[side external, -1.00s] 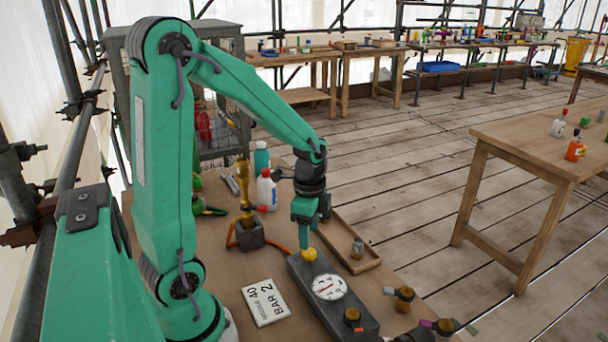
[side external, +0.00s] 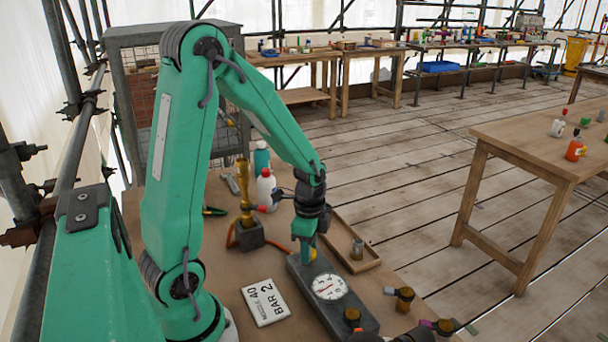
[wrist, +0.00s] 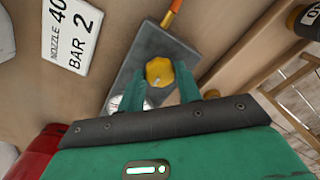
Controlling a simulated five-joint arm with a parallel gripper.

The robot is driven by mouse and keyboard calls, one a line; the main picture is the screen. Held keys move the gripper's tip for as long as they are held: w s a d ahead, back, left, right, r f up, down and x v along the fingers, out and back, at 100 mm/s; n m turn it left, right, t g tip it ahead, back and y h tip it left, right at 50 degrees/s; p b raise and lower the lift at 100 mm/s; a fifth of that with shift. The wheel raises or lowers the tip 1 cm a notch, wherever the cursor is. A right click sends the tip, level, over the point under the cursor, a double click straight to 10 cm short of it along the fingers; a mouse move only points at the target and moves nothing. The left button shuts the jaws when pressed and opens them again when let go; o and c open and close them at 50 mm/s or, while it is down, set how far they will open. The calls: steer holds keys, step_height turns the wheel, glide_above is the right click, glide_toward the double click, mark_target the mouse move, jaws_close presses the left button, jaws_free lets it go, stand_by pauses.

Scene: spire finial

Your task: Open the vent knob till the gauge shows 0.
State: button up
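The yellow vent knob (side external: 314,253) sits at the far end of a grey block (side external: 350,314). The round white gauge (side external: 329,287) is on top of the same block; its needle shows, but its numbers are too small to read. In the wrist view the knob (wrist: 158,72) lies between the two green fingertips of my gripper (wrist: 160,80). The fingers stand apart on either side of it, and I see no firm grip. In the side view my gripper (side external: 307,252) is down at the knob and partly hides it. In the wrist view my gripper covers most of the gauge (wrist: 118,102).
A white card reading "NOZZLE 40 BAR 2" (side external: 265,302) lies left of the block. A brass nozzle (side external: 244,190) on a dark base, with an orange hose, stands behind it. A wooden tray (side external: 341,240) is close on the right. Brass fittings (side external: 404,298) lie at the front right.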

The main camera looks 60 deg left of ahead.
steer(key=c, duration=0.5)
steer(key=shift+o, duration=0.2)
steer(key=shift+n, duration=0.4)
steer(key=n, duration=1.1)
steer(key=shift+n, duration=0.3)
steer(key=o, duration=1)
steer(key=shift+c, duration=0.2)
steer(key=shift+r, duration=0.1)
